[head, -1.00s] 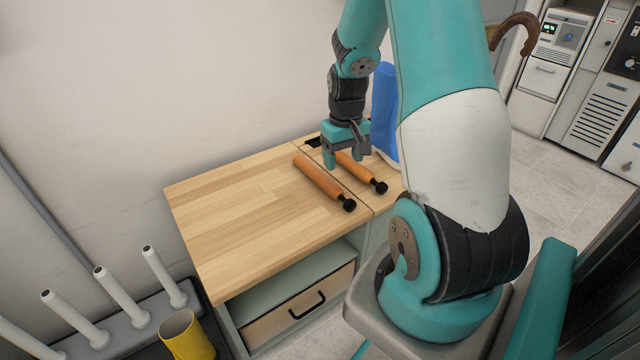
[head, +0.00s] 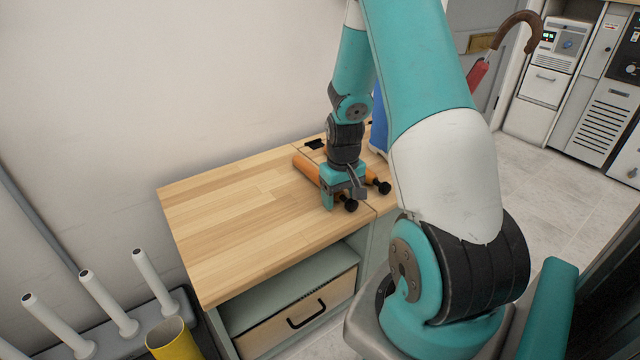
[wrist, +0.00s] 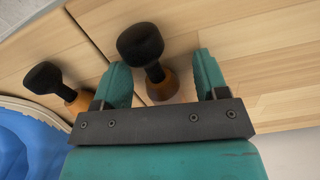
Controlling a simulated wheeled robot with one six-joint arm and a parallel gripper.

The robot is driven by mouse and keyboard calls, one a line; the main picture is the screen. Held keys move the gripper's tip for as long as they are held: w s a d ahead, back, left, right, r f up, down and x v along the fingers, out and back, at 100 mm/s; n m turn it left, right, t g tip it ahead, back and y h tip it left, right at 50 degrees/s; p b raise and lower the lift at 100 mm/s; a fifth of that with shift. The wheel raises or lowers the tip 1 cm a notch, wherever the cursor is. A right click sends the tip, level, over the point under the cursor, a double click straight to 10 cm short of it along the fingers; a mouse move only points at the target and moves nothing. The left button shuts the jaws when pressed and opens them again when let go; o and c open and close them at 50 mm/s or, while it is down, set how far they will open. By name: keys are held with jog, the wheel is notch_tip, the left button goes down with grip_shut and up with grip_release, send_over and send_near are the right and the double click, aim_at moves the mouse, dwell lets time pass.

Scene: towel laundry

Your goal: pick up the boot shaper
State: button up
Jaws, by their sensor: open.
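Two orange boot shapers with black knobbed ends lie side by side on the wooden tabletop. The left boot shaper (head: 304,167) is partly hidden behind my gripper (head: 343,192); the right boot shaper (head: 371,176) shows mainly at its knob end. In the wrist view, my gripper (wrist: 161,78) is open. Its two teal fingers are on either side of one boot shaper (wrist: 163,88), whose black knob reaches out past them. The other boot shaper (wrist: 80,102) lies outside the fingers, to the left. I cannot tell whether the fingers touch anything.
The wooden tabletop (head: 225,215) is clear on the left. A blue boot (head: 379,125) stands behind my arm at the right; blue also shows at the wrist view's lower left. White pegs (head: 107,300) and a yellow boot (head: 173,340) are at the lower left. A wall is behind.

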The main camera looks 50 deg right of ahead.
jog(key=shift+c, duration=0.2)
jog(key=shift+r, duration=0.1)
jog(key=c, duration=1)
